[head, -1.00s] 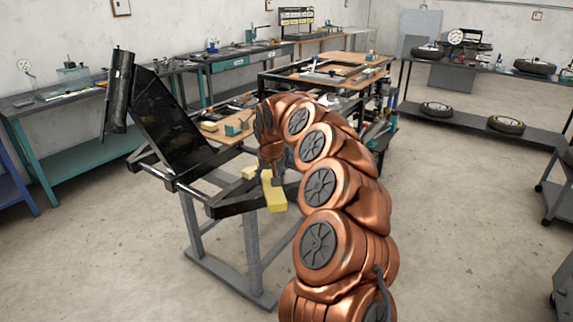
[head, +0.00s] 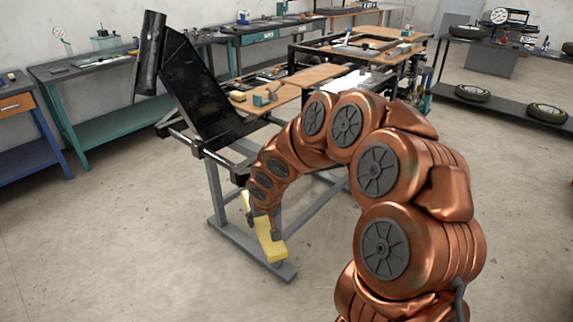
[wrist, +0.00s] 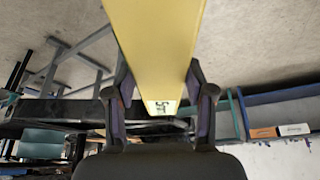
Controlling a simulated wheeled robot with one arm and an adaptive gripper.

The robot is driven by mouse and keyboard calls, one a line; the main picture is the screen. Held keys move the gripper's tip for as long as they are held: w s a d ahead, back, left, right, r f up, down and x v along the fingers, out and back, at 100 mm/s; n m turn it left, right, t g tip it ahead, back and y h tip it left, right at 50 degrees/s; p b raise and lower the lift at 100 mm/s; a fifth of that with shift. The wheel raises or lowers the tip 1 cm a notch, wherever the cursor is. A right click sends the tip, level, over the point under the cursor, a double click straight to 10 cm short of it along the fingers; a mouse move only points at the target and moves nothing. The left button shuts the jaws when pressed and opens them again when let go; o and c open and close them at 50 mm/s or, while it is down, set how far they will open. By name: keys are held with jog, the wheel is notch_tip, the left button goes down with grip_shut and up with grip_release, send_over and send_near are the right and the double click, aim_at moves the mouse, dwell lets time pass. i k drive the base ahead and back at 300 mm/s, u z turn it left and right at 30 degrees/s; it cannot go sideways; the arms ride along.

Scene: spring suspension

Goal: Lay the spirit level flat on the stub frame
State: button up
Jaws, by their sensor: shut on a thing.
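The yellow spirit level (head: 271,245) is in my gripper (head: 262,212), low and in front of the stub frame in the head view. It hangs tilted, with its lower end towards me. The stub frame (head: 205,150) is black, with bars and a tall upright plate and tube, on a grey stand. The level looks apart from it. My arm hides the frame's right end.
The grey stand's foot (head: 255,257) lies on the floor behind the level. A wooden-topped bench (head: 312,75) stands behind the frame. A teal bench (head: 120,105) is at the left and a tyre rack (head: 510,101) at the right. The floor in front is open.

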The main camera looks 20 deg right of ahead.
aim_at(356, 84)
jog(key=u, duration=2.8)
jog(key=k, duration=1.5)
jog(key=z, duration=1.95)
jog(key=i, duration=0.5)
